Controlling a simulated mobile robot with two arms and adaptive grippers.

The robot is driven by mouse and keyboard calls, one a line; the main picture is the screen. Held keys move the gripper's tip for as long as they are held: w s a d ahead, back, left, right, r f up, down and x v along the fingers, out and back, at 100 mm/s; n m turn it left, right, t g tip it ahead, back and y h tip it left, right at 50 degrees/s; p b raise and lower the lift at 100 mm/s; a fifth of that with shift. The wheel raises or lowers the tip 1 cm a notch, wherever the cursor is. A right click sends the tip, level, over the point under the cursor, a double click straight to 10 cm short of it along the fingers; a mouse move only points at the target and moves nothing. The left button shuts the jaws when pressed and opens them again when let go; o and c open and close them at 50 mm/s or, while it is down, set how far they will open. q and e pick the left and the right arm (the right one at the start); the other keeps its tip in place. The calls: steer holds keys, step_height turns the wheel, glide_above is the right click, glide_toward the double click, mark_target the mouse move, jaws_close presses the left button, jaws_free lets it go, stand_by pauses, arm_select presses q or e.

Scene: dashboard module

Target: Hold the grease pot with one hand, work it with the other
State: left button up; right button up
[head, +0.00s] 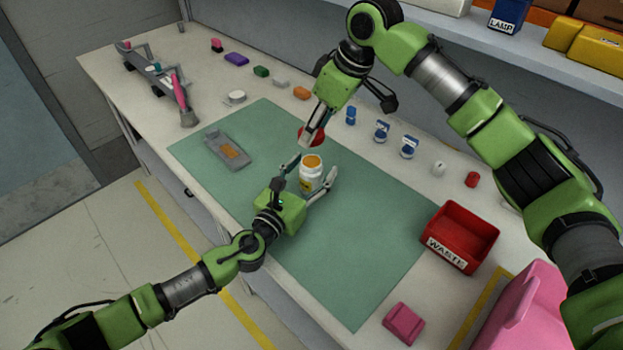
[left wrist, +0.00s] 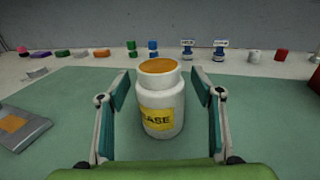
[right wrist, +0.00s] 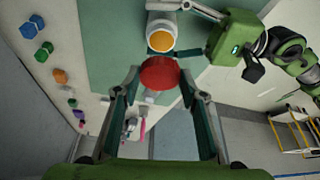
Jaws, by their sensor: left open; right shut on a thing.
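The white grease pot (head: 311,181) with a yellow label stands upright and uncovered on the green mat, orange grease showing at its mouth. My left gripper (head: 315,176) is open, its fingers on either side of the pot; in the left wrist view the pot (left wrist: 161,100) stands between them with gaps. My right gripper (head: 313,128) is shut on a round red lid (head: 305,139), held above and beyond the pot. The right wrist view shows the lid (right wrist: 160,73) between the fingertips, clear of the pot's mouth.
A grey part (head: 222,148) with an orange patch lies on the mat's left. A pink-handled brush (head: 181,97) rests at the far left. A red WASTE bin (head: 462,232) and a pink block (head: 404,324) stand at right. Several small coloured items line the back. The mat's front right is clear.

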arm_select(q)
steer(key=shift+c, duration=0.4)
steer(key=c, duration=1.6)
jaws_close()
arm_select(e)
glide_above(311, 162)
steer(key=d, duration=0.1)
steer(key=shift+s+f, duration=0.15)
steer(key=shift+f, duration=2.3)
steer(key=shift+f, duration=0.9)
steer(key=shift+f, duration=0.6)
